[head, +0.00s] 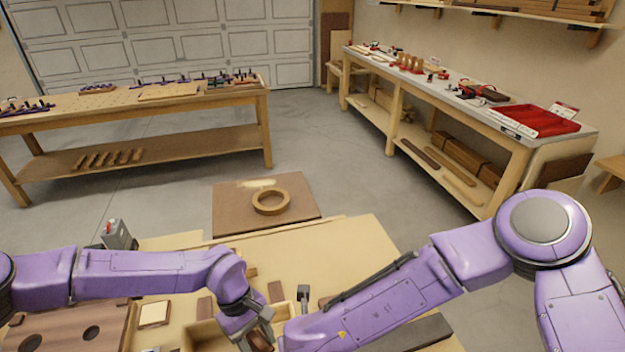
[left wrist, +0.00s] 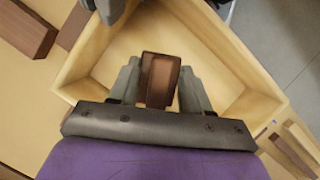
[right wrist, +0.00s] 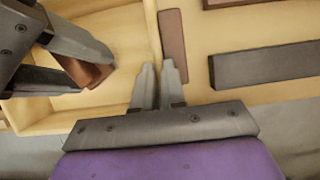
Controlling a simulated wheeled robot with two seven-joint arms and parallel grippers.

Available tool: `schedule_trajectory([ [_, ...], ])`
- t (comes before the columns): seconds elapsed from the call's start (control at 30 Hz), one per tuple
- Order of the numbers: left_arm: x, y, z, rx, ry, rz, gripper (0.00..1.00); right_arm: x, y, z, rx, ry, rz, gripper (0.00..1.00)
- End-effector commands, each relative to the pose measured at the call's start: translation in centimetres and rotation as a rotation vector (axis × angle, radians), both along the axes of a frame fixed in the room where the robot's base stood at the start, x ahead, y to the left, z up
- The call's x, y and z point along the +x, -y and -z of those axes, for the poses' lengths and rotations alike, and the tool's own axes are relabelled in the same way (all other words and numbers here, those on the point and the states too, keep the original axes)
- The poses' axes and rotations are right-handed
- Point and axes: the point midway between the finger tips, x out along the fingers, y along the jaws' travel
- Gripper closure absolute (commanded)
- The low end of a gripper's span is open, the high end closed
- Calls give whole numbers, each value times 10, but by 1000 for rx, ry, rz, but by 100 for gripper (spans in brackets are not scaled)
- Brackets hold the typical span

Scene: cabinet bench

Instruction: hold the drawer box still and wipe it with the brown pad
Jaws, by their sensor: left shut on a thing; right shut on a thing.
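The drawer box is an open box of light wood; its walls show in the left wrist view (left wrist: 245,112), the right wrist view (right wrist: 152,32) and at the bottom of the head view (head: 203,333). My left gripper (left wrist: 160,88) is shut on the brown pad (left wrist: 160,75), a small dark block, inside the box. The pad also shows between the left fingers in the right wrist view (right wrist: 98,74). My right gripper (right wrist: 159,75) is shut on one side wall of the box, a finger on each side. Whether the pad touches the box is unclear.
Brown wood strips (right wrist: 173,45) and a dark grey bar (right wrist: 265,66) lie beside the box. A board with round holes (head: 70,330) is at the left. The far part of the bench top (head: 340,250) is clear. Two other benches stand farther off.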

Motion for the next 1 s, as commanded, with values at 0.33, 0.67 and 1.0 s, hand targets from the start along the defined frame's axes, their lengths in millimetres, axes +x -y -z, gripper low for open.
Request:
schedule_trajectory([
  [0.33, 1, 0, -33, -1, 3, -1, 91, 0, 1, 2, -2, -1, 1, 100],
  [0.67, 0, 0, -59, -1, 1, 0, 91, 0, 1, 2, -3, -2, 1, 100],
  [1.0, 0, 0, -59, -1, 1, 0, 91, 0, 1, 2, -3, -2, 2, 60],
])
